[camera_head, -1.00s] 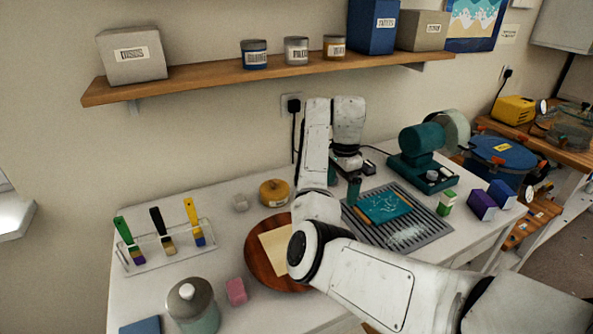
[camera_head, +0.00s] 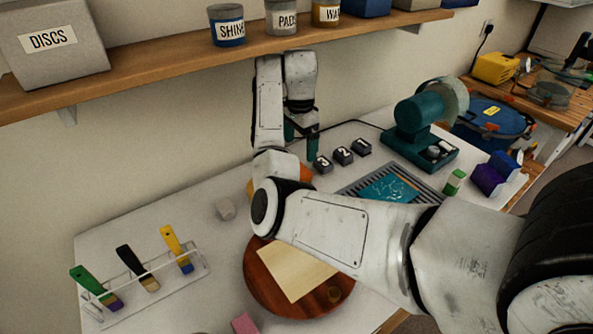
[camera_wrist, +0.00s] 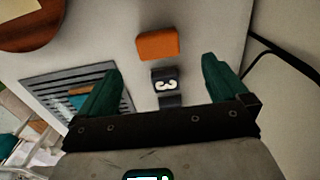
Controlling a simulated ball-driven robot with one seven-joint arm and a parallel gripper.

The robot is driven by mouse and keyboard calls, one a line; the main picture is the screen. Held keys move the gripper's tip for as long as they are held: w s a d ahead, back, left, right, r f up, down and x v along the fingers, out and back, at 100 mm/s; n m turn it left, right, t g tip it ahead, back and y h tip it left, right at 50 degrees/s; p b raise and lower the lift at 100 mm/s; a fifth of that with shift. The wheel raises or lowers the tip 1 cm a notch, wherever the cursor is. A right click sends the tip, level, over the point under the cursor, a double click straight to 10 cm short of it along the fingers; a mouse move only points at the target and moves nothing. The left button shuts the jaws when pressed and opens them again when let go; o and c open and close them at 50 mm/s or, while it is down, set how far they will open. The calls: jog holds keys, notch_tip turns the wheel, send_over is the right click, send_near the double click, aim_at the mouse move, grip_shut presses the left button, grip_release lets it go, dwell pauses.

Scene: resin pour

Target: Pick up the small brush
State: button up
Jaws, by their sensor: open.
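Three brushes stand in a clear rack (camera_head: 160,292) at the left of the table: one green-handled (camera_head: 88,283), one black-handled (camera_head: 131,262) and one yellow-handled (camera_head: 172,243). I cannot tell for sure which is the small brush. My gripper (camera_head: 301,145) is over the back of the table, right of the rack and well away from the brushes. In the wrist view my gripper (camera_wrist: 162,68) has its teal fingers wide apart with nothing held. Below, between them, are an orange block (camera_wrist: 157,45) and a black block marked 3 (camera_wrist: 165,84).
A round wooden board (camera_head: 262,286) with a paper sheet (camera_head: 290,268) lies in front of my arm. A grooved grey tray (camera_head: 352,188) and a teal machine (camera_head: 425,125) are to the right. A shelf (camera_head: 180,62) overhangs the back. Small numbered blocks (camera_head: 343,155) stand near the gripper.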

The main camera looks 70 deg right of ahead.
aim_at(301, 169)
notch_tip(301, 169, down, 5)
jog(key=shift+f, duration=0.1)
jog(key=shift+s+f+p, duration=0.15)
jog(key=shift+f+p, duration=0.3)
jog(key=shift+f, duration=0.85)
jog(key=shift+s+f+p, duration=0.1)
jog(key=shift+f+p, duration=0.3)
jog(key=shift+f, duration=0.85)
jog(key=shift+c, duration=0.4)
jog(key=c, duration=0.9)
